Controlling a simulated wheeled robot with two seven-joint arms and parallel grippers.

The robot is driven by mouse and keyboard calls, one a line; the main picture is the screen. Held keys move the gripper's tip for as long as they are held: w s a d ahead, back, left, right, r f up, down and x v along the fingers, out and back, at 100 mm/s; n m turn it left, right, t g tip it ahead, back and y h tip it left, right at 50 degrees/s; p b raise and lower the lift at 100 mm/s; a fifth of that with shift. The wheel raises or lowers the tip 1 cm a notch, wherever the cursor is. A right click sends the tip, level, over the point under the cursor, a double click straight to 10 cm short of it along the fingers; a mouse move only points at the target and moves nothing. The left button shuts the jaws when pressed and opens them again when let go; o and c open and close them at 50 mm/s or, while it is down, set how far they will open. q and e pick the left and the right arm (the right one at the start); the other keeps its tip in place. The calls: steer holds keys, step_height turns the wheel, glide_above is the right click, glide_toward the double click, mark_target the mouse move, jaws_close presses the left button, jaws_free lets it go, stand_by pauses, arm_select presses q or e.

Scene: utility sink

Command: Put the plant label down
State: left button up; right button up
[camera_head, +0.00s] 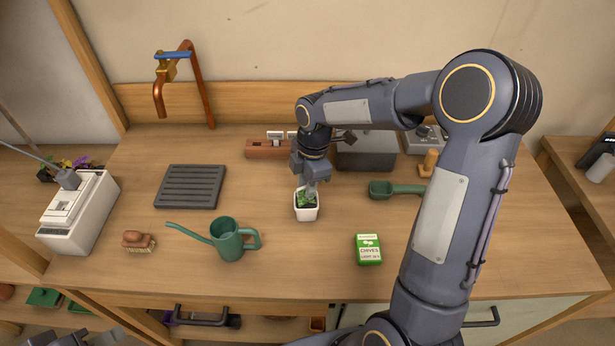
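My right gripper (313,184) points down over the small white pot (306,212) with a green plant (306,198). Its fingertips are close to the leaves, at the pot's back right. I cannot tell whether the fingers are open or shut, and no plant label shows clearly between them. Small white labels (275,135) stand in a wooden block (266,150) behind the pot, partly hidden by my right arm. Dark grey parts at the bottom left edge look like my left gripper (88,338), mostly cut off.
A green watering can (228,240), a brush (137,241) and a slatted grey tray (190,187) are left of the pot. A green chives packet (369,250) and a green scoop (395,190) are right. The counter before the pot is clear.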

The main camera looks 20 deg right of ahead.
step_height(320, 180, up, 12)
steer(key=d, duration=0.1)
steer(key=s+a+f+m+t+y, duration=0.1)
steer(key=s+m+t, duration=0.1)
steer(key=s+m, duration=0.8)
steer(key=s+a+f+m+t+y, duration=0.1)
steer(key=s+m+t, duration=0.2)
steer(key=s+m, duration=0.6)
steer(key=s, duration=0.3)
steer(key=shift+s+a+m+t, duration=0.25)
steer(key=shift+a+m+t, duration=0.05)
steer(key=shift+a+m, duration=0.1)
